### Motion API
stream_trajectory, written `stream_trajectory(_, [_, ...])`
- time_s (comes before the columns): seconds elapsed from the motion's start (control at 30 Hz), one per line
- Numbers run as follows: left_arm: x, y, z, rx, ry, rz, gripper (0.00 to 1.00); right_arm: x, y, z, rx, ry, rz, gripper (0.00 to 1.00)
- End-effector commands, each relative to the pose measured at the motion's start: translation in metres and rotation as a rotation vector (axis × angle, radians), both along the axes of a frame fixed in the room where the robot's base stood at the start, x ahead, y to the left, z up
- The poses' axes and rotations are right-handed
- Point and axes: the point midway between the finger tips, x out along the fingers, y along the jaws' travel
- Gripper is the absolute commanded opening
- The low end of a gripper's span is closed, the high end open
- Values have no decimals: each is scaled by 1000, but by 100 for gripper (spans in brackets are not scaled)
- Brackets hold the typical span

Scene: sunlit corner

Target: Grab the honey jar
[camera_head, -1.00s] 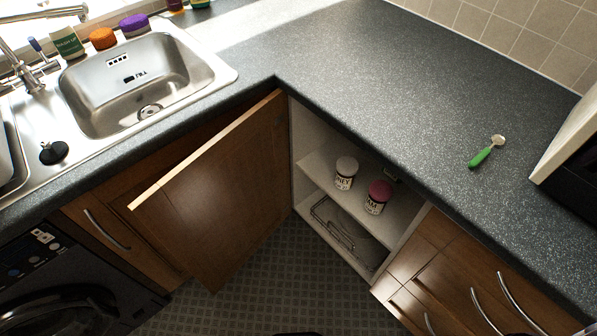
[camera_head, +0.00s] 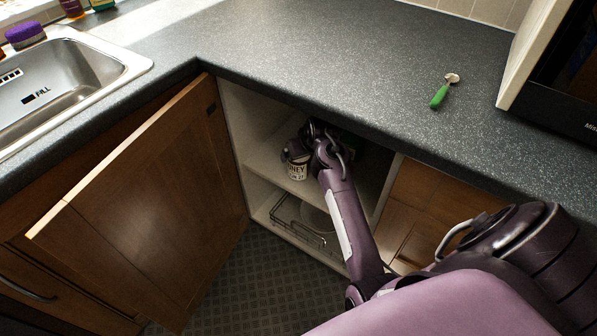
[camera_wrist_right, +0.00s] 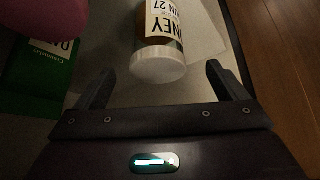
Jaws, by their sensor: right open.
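The honey jar (camera_head: 298,171) stands on the upper shelf of the open corner cabinet, its label partly visible and its top hidden by my gripper. In the right wrist view the honey jar (camera_wrist_right: 163,38) shows its white lid and a "NEY" label. My right gripper (camera_wrist_right: 156,76) is open, with one dark finger on each side of the jar's lid end and visible gaps between them. In the head view my right gripper (camera_head: 304,148) is inside the cabinet at the jar. My left gripper is not in view.
The cabinet door (camera_head: 150,195) hangs open to the left. In the right wrist view a pink rounded thing (camera_wrist_right: 78,14) and a green packet (camera_wrist_right: 42,78) are left of the jar. A wire rack (camera_head: 295,222) is on the lower shelf. The countertop (camera_head: 310,50) overhangs the shelf.

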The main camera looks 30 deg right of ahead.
Motion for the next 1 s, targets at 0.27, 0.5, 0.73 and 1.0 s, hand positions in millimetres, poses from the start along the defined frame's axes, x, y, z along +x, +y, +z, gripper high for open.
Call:
stream_trajectory(0.27, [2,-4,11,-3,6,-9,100,17,-7,-14,12,-10,-12,92])
stream_trajectory(0.5, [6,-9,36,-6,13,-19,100,29,-10,-47,11,-10,-9,92])
stream_trajectory(0.73, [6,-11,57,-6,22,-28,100,41,-12,-63,10,-12,-10,92])
stream_trajectory(1.0, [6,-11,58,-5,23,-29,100,41,-12,-62,10,-12,-10,84])
